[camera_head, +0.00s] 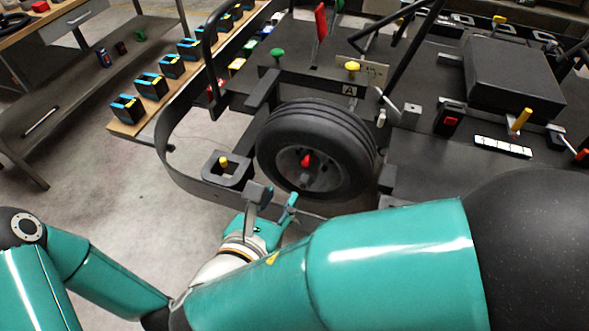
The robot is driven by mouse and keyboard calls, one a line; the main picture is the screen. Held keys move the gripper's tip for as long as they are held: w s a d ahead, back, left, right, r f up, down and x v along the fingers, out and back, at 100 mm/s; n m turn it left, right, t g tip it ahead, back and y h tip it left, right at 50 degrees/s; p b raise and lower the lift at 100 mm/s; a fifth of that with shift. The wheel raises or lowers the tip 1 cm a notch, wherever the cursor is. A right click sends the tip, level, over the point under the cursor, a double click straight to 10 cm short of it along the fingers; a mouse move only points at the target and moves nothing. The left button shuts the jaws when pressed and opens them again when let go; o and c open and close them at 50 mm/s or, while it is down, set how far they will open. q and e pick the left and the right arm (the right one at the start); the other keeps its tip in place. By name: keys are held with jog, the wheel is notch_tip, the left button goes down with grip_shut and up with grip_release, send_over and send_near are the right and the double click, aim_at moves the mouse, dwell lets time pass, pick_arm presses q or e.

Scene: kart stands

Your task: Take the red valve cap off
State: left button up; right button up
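The red valve cap (306,160) sits on the hub of the black kart wheel (328,128), in the middle of the view. The cap is small and points outward from the rim. My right gripper (277,197) is just below and left of the wheel, with its two fingers spread apart and nothing visible between them. It is apart from the cap. My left arm (100,272) shows at the lower left, but its gripper is out of view.
A grey bracket with a yellow peg (223,161) stands left of the wheel. The curved kart bumper (170,165) runs around that side. A bench with several black-and-blue blocks (151,86) is at the upper left. Open floor lies at the left.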

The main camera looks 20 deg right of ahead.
aim_at(305, 162)
jog(key=b+x, duration=0.2)
jog(key=x, duration=0.5)
jog(key=b+x, duration=0.3)
jog(key=x, duration=0.4)
jog(key=shift+w+d+f, duration=0.1)
jog(key=shift+d+f, duration=0.25)
jog(key=shift+w+d+f, duration=0.15)
jog(key=shift+w+d, duration=0.15)
jog(key=shift+w, duration=0.15)
jog(key=shift+c, duration=0.3)
grip_shut()
jog(key=shift+s+a, duration=0.15)
jog(key=shift+s, duration=0.05)
jog(key=shift+f+p+v, duration=0.2)
jog(key=shift+v, duration=1.1)
jog(key=shift+f+p+v, duration=0.15)
jog(key=shift+v, duration=1.15)
jog(key=shift+s+a, duration=0.15)
jog(key=shift+s, duration=0.05)
